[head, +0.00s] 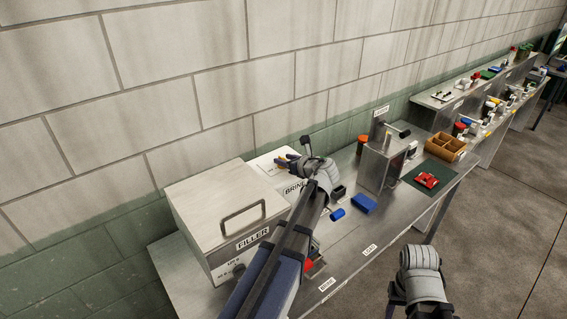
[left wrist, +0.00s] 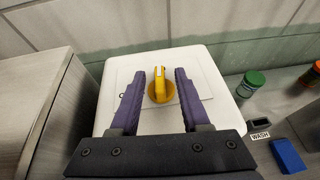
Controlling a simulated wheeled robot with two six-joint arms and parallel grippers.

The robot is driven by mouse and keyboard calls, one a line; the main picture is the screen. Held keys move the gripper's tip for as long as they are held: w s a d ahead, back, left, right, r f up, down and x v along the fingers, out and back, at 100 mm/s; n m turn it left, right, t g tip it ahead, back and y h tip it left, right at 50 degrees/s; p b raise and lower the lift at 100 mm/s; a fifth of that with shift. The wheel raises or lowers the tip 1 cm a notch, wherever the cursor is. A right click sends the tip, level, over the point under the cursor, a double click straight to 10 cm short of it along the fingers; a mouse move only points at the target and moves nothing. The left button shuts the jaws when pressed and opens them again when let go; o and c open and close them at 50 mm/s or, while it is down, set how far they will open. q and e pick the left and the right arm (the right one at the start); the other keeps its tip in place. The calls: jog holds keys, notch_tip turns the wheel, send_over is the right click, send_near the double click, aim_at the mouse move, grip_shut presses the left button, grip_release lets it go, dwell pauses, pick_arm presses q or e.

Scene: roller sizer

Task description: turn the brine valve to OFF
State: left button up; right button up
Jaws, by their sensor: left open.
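The brine valve has a yellow handle (left wrist: 158,82) on a round yellow base, set on the top of a white box (left wrist: 205,62). In the left wrist view the handle points up the picture, tilted slightly right. My left gripper (left wrist: 160,73) is open, with one purple finger on each side of the handle and a gap to each. In the head view my left gripper (head: 286,159) is over the white box marked BRINE (head: 294,188), and my arm covers much of it. The ON and OFF marks cannot be read.
A large grey FILLER box (head: 210,205) stands left of the white box. To the right are a blue block (head: 363,204), a steel machine (head: 380,165) and a wooden tray (head: 446,146). A green-lidded jar (left wrist: 250,84) stands close by. A wall runs behind.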

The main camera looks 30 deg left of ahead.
pick_arm(q)
jog(key=shift+w+a+f, duration=0.2)
jog(key=shift+w+a, duration=0.05)
jog(key=shift+a, duration=0.25)
grip_shut()
dwell(0.3)
